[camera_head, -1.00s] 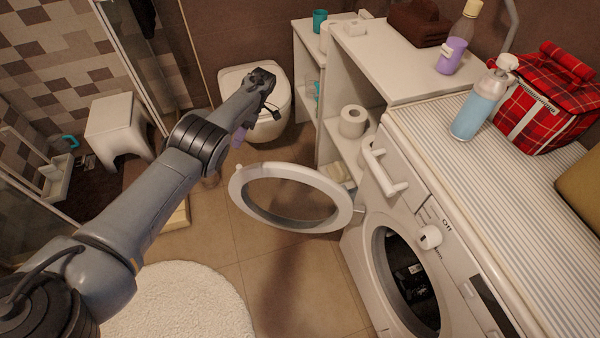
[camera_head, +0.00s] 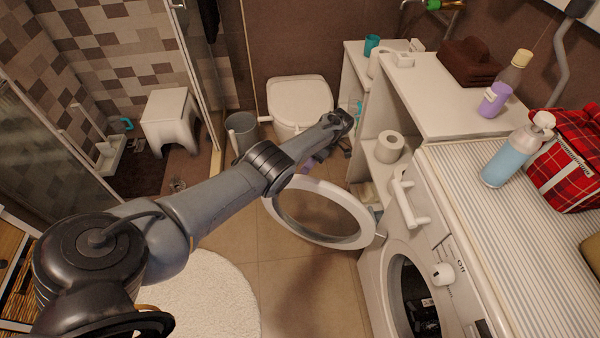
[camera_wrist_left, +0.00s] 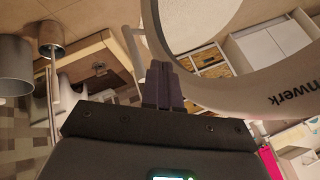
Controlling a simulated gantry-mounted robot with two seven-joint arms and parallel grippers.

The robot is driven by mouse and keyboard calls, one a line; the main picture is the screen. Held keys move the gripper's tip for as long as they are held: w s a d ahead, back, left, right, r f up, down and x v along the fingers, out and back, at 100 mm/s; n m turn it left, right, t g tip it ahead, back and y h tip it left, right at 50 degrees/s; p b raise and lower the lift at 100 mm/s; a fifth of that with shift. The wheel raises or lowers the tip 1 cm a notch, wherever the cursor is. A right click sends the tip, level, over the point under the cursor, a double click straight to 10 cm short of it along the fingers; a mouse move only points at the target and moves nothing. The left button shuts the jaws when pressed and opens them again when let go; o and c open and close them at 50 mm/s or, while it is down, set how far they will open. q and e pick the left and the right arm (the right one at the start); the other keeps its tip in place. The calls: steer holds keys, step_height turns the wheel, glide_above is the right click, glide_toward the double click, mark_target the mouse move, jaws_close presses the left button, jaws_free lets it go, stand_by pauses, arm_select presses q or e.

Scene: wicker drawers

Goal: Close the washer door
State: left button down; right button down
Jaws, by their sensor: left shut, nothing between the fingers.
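The white washer (camera_head: 382,278) stands at the right, its round drum opening uncovered. Its ring-shaped door (camera_head: 290,225) is swung wide open, standing out to the left from the hinge side. My left arm reaches over from the left, and my left gripper (camera_head: 345,138) is beyond the far side of the door, near its upper edge. In the left wrist view the closed, empty fingers (camera_wrist_left: 163,85) are close beside the door ring (camera_wrist_left: 225,90); I cannot tell whether they touch it. My right gripper is not in view.
A shelf unit (camera_head: 440,95) with a toilet roll (camera_head: 390,147) stands behind the washer. A toilet (camera_head: 300,100) and grey bin (camera_head: 242,132) are at the back. A blue bottle (camera_head: 508,160) and red plaid bag (camera_head: 570,165) sit on the washer top. A white rug (camera_head: 215,300) lies on the floor.

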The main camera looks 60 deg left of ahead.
arm_select(q)
steer(key=shift+s+d+f+p, duration=0.25)
steer(key=shift+s+d+p, duration=0.15)
steer(key=shift+s+p, duration=0.3)
steer(key=shift+s+d+f+p, duration=0.35)
steer(key=shift+s+p, duration=0.25)
steer(key=shift+s, duration=0.2)
steer(key=shift+s+d+f+p, duration=0.2)
steer(key=shift+s+d+p, duration=0.25)
steer(key=shift+s+p, duration=0.25)
